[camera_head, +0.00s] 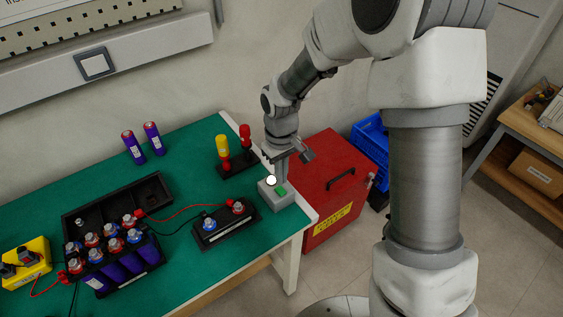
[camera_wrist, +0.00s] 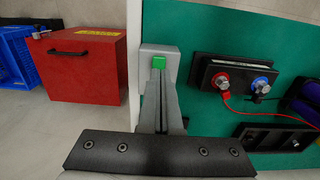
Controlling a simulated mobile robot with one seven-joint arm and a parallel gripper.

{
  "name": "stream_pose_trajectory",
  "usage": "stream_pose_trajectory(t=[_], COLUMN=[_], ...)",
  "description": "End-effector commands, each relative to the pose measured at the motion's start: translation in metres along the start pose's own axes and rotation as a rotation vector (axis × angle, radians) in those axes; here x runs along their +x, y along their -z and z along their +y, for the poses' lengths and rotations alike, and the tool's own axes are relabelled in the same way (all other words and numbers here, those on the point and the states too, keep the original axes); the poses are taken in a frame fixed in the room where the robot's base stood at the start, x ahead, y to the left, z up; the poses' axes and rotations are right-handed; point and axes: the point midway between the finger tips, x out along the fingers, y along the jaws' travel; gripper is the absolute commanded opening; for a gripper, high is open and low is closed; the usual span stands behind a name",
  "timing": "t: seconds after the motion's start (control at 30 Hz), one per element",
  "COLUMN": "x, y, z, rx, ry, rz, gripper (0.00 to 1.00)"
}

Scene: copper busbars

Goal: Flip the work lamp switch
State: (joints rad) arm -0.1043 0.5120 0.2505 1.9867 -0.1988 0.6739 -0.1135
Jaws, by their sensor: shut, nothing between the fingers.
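A grey box (camera_head: 276,196) with a green button (camera_head: 281,191) sits at the right corner of the green bench; a white round spot shows beside the button. In the wrist view the box (camera_wrist: 147,50) and its green button (camera_wrist: 158,61) lie at my fingertips. My gripper (camera_head: 279,178) points down over the box, shut and empty. Its fingers (camera_wrist: 158,73) overlap the button's lower edge in the wrist view; I cannot tell whether they touch it. A square rocker-like switch (camera_head: 95,64) is on the grey wall rail, far from my gripper. Neither is visibly labelled as the lamp switch.
A black block with two terminals (camera_head: 225,226) and a stand with yellow and red handled tools (camera_head: 237,165) are near the box. A battery tray (camera_head: 150,195) with red and black leads lies left. A red chest (camera_head: 325,185) stands beside the bench.

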Motion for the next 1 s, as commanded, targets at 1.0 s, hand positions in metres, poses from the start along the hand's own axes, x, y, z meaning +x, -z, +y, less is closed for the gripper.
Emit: stream_pose_trajectory(t=[1.0], x=[0.052], y=[-0.009], z=[0.000], rx=[-0.002], ry=[0.002], rz=[-0.008], gripper=[0.00])
